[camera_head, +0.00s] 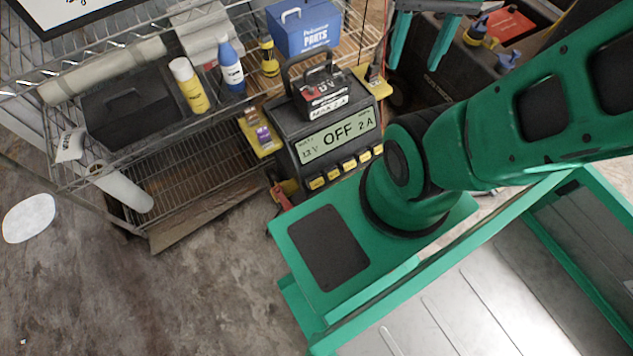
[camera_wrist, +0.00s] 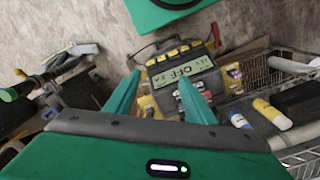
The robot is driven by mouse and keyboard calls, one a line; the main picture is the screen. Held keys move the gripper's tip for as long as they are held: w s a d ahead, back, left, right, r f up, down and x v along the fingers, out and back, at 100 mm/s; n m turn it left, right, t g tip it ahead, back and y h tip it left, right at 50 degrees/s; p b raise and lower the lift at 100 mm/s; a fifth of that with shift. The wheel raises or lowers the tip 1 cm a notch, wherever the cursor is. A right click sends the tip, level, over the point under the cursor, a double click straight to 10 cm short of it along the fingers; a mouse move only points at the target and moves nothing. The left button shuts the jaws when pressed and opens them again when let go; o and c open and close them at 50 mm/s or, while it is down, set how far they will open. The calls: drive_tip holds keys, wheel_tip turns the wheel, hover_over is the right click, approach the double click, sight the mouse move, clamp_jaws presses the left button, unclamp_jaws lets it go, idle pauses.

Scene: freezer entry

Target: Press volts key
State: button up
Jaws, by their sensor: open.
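The dark battery charger (camera_head: 290,150) stands at the front of the wire shelf, with a lit display (camera_head: 337,136) reading 13 V, OFF and 2 A. A row of several yellow keys (camera_head: 349,165) runs below the display; their labels are too small to read, so I cannot tell which is the volts key. My gripper (camera_head: 417,66) is open and empty, above and to the right of the charger in the head view. In the wrist view my gripper (camera_wrist: 160,78) frames the charger (camera_wrist: 205,85), which appears upside down, with its keys (camera_wrist: 172,51) beyond the fingertips.
My arm and green base fill the right side. The wire shelf (camera_head: 190,165) holds a yellow bottle (camera_head: 190,88), a blue bottle (camera_head: 231,68) and a blue parts box (camera_head: 305,28). A dark bin (camera_head: 450,75) stands behind the gripper. Floor (camera_head: 150,290) is clear at lower left.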

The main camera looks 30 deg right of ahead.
drive_tip(key=shift+c, duration=0.7)
clamp_jaws()
idle(1.1)
